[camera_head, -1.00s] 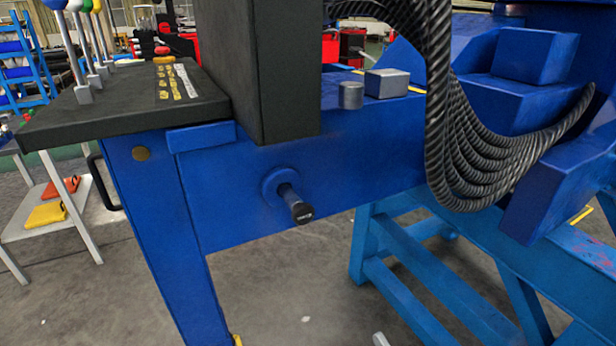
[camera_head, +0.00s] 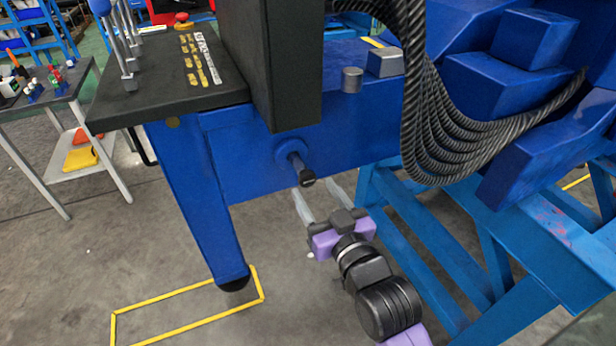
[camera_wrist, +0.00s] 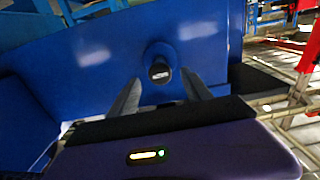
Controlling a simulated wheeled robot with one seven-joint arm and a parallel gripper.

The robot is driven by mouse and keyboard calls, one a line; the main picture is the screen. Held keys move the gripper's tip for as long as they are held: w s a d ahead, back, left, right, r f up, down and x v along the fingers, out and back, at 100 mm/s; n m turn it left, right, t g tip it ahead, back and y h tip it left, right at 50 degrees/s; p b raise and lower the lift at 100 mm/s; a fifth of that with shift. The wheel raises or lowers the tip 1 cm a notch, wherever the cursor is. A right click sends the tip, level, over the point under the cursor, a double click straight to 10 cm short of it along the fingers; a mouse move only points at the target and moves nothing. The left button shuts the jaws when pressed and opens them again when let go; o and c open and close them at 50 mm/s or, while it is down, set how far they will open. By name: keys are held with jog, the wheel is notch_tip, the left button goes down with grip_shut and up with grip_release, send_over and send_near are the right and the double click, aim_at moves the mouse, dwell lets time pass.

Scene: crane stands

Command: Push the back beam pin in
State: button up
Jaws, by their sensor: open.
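The beam pin (camera_head: 303,172) is a dark rod with a black end cap, sticking out of a round blue collar on the side of the blue beam (camera_head: 245,165). In the wrist view the pin (camera_wrist: 159,72) faces me, a little above and between the fingertips. My gripper (camera_head: 318,190) is open and empty, its two pale fingers pointing up at the beam just below and beside the pin. In the wrist view my gripper (camera_wrist: 162,92) has its fingers spread on either side of the pin's line. I cannot tell whether a finger touches the pin.
A black column (camera_head: 272,70) and hanging black hoses (camera_head: 430,120) stand above the beam. A light-blue stand (camera_head: 415,250) is to the right of my arm. The floor between is clear.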

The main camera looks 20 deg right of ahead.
aim_at(308, 182)
jog(key=shift+w, duration=2.4)
grip_shut()
